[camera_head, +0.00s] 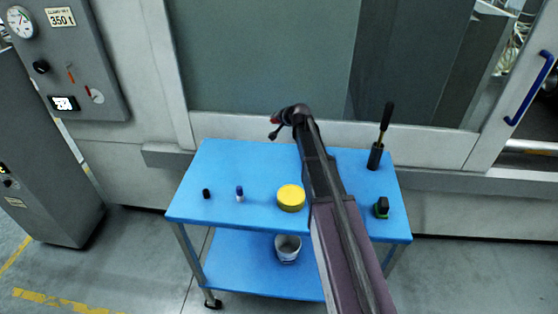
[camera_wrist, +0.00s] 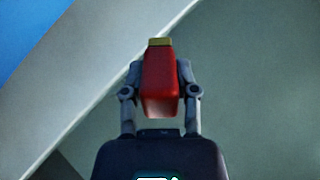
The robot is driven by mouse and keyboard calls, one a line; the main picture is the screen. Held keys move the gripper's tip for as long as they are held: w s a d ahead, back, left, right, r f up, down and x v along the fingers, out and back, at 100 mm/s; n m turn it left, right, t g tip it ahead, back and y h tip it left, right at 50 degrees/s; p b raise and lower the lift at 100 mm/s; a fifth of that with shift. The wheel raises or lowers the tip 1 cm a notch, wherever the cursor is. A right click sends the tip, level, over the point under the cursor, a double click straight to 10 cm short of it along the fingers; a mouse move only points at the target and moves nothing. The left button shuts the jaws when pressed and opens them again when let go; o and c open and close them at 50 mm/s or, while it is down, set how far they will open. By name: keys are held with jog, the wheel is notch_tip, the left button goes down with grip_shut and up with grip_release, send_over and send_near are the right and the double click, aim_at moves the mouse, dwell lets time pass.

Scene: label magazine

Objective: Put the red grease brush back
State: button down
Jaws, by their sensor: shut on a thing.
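The red grease brush (camera_wrist: 160,88), a red block-like body with a yellowish end, is held between the two fingers of my gripper (camera_wrist: 160,82) in the wrist view. In the head view only a small red bit (camera_head: 274,121) shows at my gripper (camera_head: 275,128), held over the back part of the blue cart. Most of the brush is hidden there. A dark upright holder (camera_head: 375,157) stands at the back right of the cart top, with a yellow-and-black handle (camera_head: 386,120) sticking up from it.
On the blue cart top (camera_head: 235,160) stand a yellow round tin (camera_head: 290,198), a blue-and-white bottle (camera_head: 239,194), a small black item (camera_head: 206,193) and a black-and-green item (camera_head: 381,208). A white bucket (camera_head: 287,249) is on the lower shelf. The machine wall rises behind.

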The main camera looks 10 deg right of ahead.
jog(key=shift+d, duration=0.25)
jog(key=s+d+f+n+g+h+p, duration=0.1)
jog(key=s+d+g, duration=0.1)
jog(key=s, duration=0.5)
jog(key=s+d+n+g+h+p, duration=0.1)
jog(key=s+d+g+p, duration=0.1)
jog(key=s+g, duration=0.3)
jog(key=s+d+f+n+g+h+p, duration=0.1)
jog(key=s+d+g+p, duration=0.1)
jog(key=s, duration=0.8)
jog(key=shift+d+f+n+g+h, duration=0.35)
jog(key=shift+d+n+g+h, duration=0.05)
jog(key=shift+d+g, duration=0.4)
jog(key=w+a, duration=0.3)
jog(key=w+a+f, duration=0.1)
jog(key=w+a, duration=0.2)
jog(key=w, duration=0.1)
jog(key=w+a+b, duration=0.1)
jog(key=w+a, duration=0.2)
jog(key=w, duration=0.1)
jog(key=shift+w+a+f, duration=0.1)
jog(key=shift+w+f, duration=0.05)
jog(key=shift+f, duration=0.05)
